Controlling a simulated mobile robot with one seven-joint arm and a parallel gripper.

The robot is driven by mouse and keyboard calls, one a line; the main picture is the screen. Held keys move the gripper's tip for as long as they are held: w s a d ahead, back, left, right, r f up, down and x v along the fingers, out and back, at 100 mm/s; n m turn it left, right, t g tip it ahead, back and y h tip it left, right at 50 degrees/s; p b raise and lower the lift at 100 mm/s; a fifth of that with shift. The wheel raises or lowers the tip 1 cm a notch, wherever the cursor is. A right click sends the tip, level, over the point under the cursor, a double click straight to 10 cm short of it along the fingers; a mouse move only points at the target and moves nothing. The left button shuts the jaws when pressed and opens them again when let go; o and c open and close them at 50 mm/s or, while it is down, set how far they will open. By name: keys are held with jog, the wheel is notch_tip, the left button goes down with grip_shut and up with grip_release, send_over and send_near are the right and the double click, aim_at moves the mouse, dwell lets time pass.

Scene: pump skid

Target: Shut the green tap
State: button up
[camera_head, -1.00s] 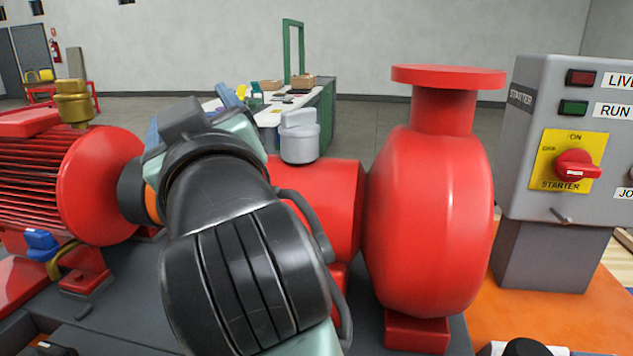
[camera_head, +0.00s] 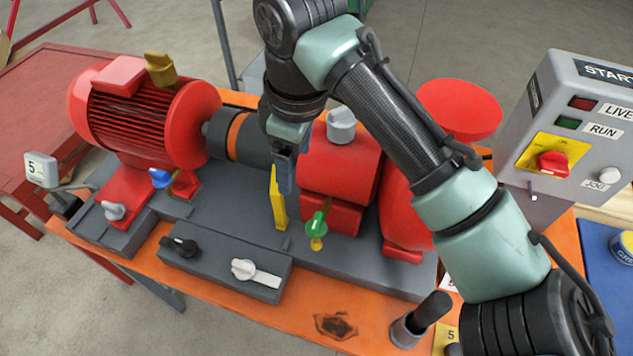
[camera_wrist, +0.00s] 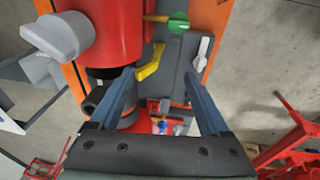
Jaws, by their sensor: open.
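The green tap (camera_head: 317,224) is a small green handle on a brass stem, low at the front of the red pump casing. In the wrist view the green tap (camera_wrist: 179,22) is at the top, with its brass stem running left to the red body. My gripper (camera_head: 284,190) points down above the skid, to the left of the green tap and apart from it, near a yellow upright piece (camera_head: 277,198). In the wrist view my gripper (camera_wrist: 156,82) shows two spread blue fingers with nothing held between them.
A blue-handled tap (camera_head: 161,178) sits below the red motor (camera_head: 140,115). A box with a black knob and a white lever (camera_head: 255,272) lies in front of the green tap. The starter panel (camera_head: 580,130) stands at the right.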

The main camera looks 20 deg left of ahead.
aim_at(317, 220)
jog(key=s+d+r+g+h+p, duration=0.1)
jog(key=d+p, duration=0.1)
jog(key=d, duration=0.2)
notch_tip(317, 220, down, 13)
jog(key=shift+s+a+r+p, duration=0.15)
jog(key=shift+p, duration=0.7)
grip_shut()
